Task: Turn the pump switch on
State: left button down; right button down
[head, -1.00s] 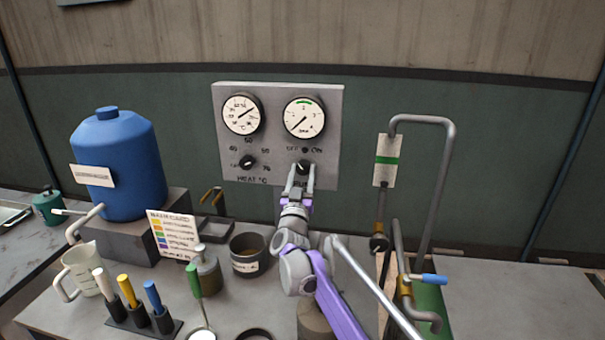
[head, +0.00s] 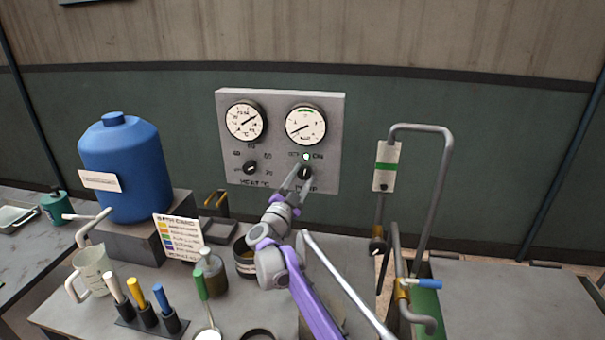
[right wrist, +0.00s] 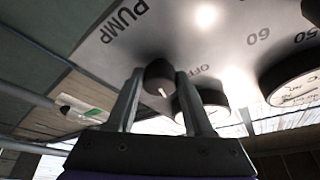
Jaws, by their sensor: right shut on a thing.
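The pump switch is a small dark round knob (head: 305,173) low on the right of the grey control panel (head: 330,140). A small lamp (head: 306,157) above it, between the OFF and ON marks, is lit pale green. A white pointer mark shows on the knob, and PUMP is lettered nearby. My left gripper is not in view.
The heat knob (head: 250,167) is left of the pump switch, with two dials above. A blue tank (head: 125,165), a label card (head: 178,237), a dark pot (head: 245,262) and a jug (head: 90,270) stand left on the bench. Bent pipes (head: 440,190) rise at right.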

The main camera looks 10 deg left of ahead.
jog(key=shift+a+r+m+g+h+p, duration=0.1)
jog(key=shift+m+g+h+p, duration=0.55)
jog(key=shift+m, duration=1.25)
jog(key=shift+c, duration=1.4)
grip_release()
jog(key=b+v, duration=0.2)
jog(key=v, duration=0.9)
jog(key=shift+r, duration=0.1)
